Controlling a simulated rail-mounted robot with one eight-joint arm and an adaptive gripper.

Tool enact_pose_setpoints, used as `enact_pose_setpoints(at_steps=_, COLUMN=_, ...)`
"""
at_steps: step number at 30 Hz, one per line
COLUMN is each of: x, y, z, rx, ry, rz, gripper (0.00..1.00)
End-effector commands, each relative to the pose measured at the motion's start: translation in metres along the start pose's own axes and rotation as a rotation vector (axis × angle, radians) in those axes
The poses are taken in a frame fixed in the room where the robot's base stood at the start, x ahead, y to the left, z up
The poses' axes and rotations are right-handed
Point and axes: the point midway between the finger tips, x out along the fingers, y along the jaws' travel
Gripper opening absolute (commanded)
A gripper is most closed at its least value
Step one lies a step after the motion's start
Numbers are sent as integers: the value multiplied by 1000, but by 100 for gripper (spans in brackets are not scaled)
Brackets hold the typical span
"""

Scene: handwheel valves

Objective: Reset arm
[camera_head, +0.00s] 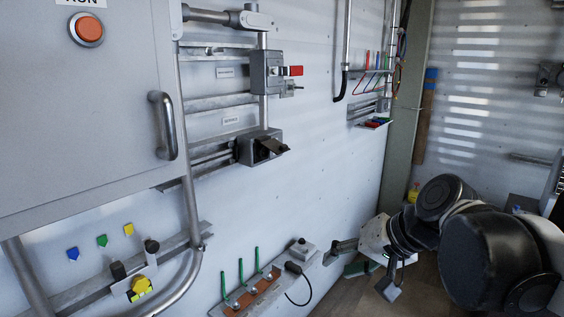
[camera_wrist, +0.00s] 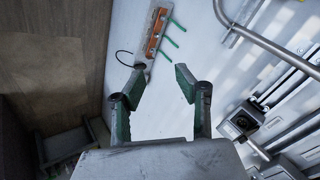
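My gripper (camera_head: 342,262) is at the lower right of the head view, at the end of my bent black and white arm, close to the white wall. In the wrist view my gripper (camera_wrist: 160,80) has its two green-padded fingers spread apart with nothing between them. Bare white panel shows beyond the fingertips. No handwheel can be made out for certain in either view.
A strip with several green levers (camera_head: 257,280) is left of my gripper; the levers also show in the wrist view (camera_wrist: 174,36). A grey cabinet (camera_head: 80,110) with handle and red button, pipes, and two boxes (camera_head: 266,72) (camera_head: 258,147) occupy the wall.

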Motion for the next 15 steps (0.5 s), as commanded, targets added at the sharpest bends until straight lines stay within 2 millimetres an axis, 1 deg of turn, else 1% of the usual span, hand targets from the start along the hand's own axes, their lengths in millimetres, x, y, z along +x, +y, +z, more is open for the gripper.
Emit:
enact_pose_setpoints(at_steps=1, x=-4, y=9, z=13, rx=-27, ry=11, rz=45, gripper=32)
enact_pose_setpoints(at_steps=6, x=-18, y=43, z=46, rx=-128, ry=61, rz=208, gripper=32)
enact_pose_setpoints(at_steps=9, x=-27, y=64, z=62, rx=-192, ry=93, rz=297, gripper=32)
enact_pose_setpoints(at_steps=12, x=-34, y=81, z=75, rx=-251, ry=121, rz=373, gripper=32)
enact_pose_setpoints(at_steps=15, x=-40, y=93, z=83, rx=-296, ry=142, rz=428, gripper=32)
